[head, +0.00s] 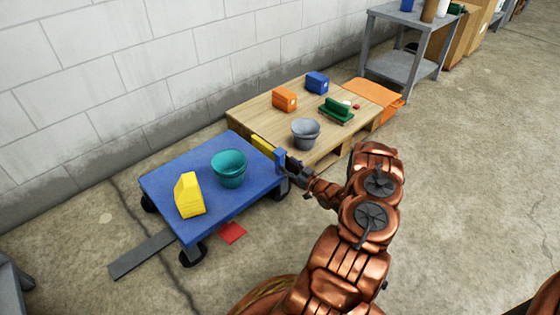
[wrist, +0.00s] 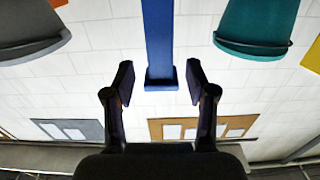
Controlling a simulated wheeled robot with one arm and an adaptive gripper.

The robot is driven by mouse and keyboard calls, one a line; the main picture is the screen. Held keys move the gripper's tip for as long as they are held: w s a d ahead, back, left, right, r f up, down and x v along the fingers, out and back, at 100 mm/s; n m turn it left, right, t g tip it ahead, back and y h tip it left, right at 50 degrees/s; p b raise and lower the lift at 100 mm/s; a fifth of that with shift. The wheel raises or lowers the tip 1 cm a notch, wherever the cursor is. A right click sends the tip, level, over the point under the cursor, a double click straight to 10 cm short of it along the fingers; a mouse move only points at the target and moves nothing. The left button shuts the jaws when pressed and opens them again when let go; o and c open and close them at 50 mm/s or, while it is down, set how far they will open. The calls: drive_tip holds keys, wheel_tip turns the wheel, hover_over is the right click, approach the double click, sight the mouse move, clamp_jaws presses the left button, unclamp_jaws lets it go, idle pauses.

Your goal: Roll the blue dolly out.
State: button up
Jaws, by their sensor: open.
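The blue dolly (head: 160,180) stands on the floor on black casters, left of the wooden pallet. It carries a teal bucket (head: 229,168) and a yellow wedge-shaped block (head: 189,195). A short blue post (head: 281,158) rises at its right corner. My gripper (head: 290,164) is at this post. In the wrist view, my gripper (wrist: 160,85) is open, with one finger on each side of the blue post (wrist: 159,40); gaps show on both sides. The teal bucket (wrist: 256,25) is at the upper right there. Whether the post lies fully between the fingers in depth is unclear.
The pallet (head: 250,103) close by holds a grey bucket (head: 305,132), an orange box (head: 285,99), a blue box (head: 317,83) and a green item (head: 337,110). A grey strip (head: 142,254) and red square (head: 232,232) lie on the floor. A wall (head: 90,90) runs behind.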

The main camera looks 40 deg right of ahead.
sight(282, 160)
drive_tip(key=shift+w+b, duration=0.6)
drive_tip(key=shift+w, duration=2)
drive_tip(key=shift+d, duration=0.1)
clamp_jaws()
